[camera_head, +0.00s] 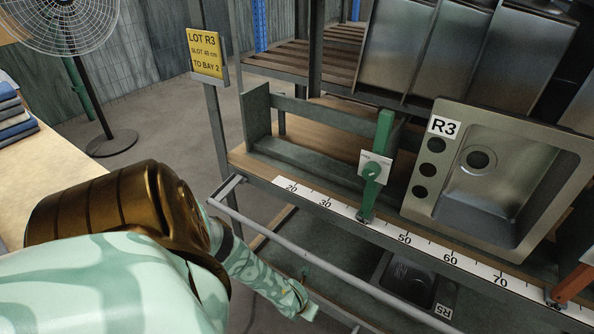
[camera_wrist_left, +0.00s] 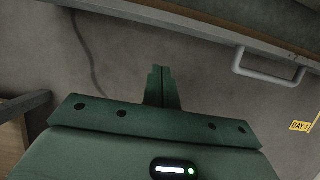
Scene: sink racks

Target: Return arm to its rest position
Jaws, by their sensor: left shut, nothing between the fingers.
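My left arm comes in from the left in the head view, its bronze and pale green links filling the lower left. My left gripper (camera_head: 301,306) hangs low in front of the rack, beside the front rail (camera_head: 335,262) in the picture. In the left wrist view my left gripper (camera_wrist_left: 161,72) points out over bare floor. Its green fingers are together with nothing between them. My right arm and gripper are not in view.
The rack shelf holds a sink marked R3 (camera_head: 503,178), a green divider (camera_head: 378,165) and a scale strip (camera_head: 430,250). A sink marked R5 (camera_head: 412,278) lies below. A fan (camera_head: 62,20) and a table (camera_head: 28,160) stand left. Open floor (camera_wrist_left: 200,80) lies before the gripper.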

